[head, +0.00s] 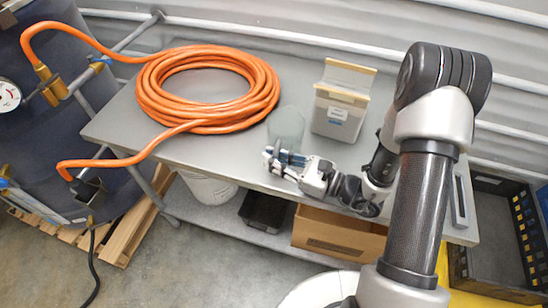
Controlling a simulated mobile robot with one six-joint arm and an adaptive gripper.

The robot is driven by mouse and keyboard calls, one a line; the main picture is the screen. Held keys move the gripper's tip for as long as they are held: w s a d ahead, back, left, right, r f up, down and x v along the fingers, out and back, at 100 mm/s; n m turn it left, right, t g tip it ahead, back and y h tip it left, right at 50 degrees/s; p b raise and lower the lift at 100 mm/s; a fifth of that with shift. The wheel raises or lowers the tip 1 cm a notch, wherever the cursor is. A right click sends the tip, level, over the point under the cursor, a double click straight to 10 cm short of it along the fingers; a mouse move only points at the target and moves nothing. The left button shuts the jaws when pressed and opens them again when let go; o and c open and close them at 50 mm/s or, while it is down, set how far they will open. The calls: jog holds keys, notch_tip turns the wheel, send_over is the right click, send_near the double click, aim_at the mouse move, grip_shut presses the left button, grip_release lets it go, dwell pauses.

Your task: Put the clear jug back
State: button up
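The clear jug (287,125) stands upright on the grey metal table (215,155), near its front edge. It is see-through and faintly greenish. My gripper (279,157) is at the jug's near side, low down, with its fingers in front of the jug's lower part. The fingers overlap the jug in this view. I cannot tell whether they touch or grip it, or how far apart they are.
A coiled orange hose (207,128) covers the table's left part and runs to a dark tank (60,150). A white bucket (208,188), black bin (264,211) and cardboard box (338,235) sit below. Black crates (500,289) are at right.

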jog(key=o, duration=0.4)
